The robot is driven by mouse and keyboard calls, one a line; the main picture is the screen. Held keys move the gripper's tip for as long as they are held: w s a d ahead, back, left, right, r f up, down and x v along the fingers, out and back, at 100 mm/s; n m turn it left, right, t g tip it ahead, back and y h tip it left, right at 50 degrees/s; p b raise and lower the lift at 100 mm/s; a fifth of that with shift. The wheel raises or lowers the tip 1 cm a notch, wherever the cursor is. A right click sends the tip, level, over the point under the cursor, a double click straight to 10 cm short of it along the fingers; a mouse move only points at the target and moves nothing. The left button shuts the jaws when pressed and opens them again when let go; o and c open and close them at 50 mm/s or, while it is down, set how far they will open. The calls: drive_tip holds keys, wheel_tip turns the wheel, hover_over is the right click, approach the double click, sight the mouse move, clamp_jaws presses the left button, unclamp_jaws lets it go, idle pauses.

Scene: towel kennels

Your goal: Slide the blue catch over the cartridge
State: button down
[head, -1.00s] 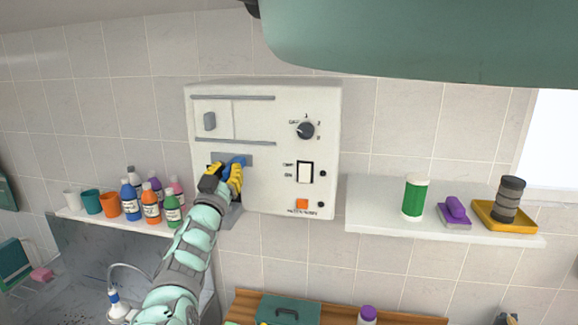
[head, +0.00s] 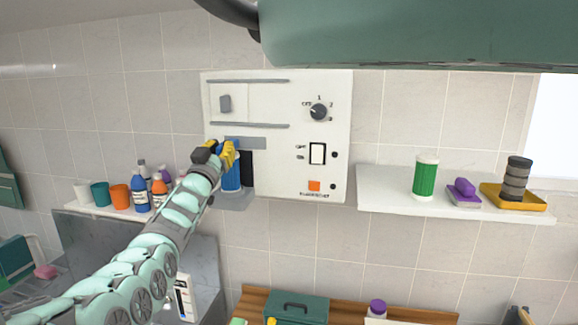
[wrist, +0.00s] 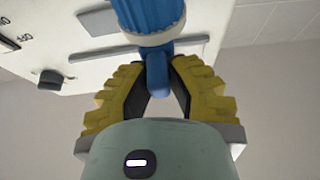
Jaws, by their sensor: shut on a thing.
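A white wall panel (head: 285,160) holds a dark opening (head: 247,170) at its lower left, under a grey strip (head: 255,143). My gripper (head: 226,150) is in front of the opening's left side. It is shut on a blue tab (wrist: 158,72), which stands between the yellow fingers in the wrist view. The tab joins a blue cylinder (wrist: 148,15) with a pale band. In the head view the blue cylinder (head: 231,180) hangs upright below the fingers, left of the opening. Whether this tab is the catch, I cannot tell. My fingers hide part of it.
A dial (head: 318,112) and a switch (head: 317,153) are to the right. The right shelf (head: 390,203) bears a green canister (head: 426,177); the left shelf bears cups and bottles.

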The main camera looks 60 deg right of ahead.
drive_tip(key=shift+w+a+f, duration=0.1)
drive_tip(key=shift+w+f, duration=0.05)
drive_tip(key=shift+w, duration=0.1)
drive_tip(key=c, duration=0.9)
unclamp_jaws()
drive_tip(key=shift+s, duration=0.1)
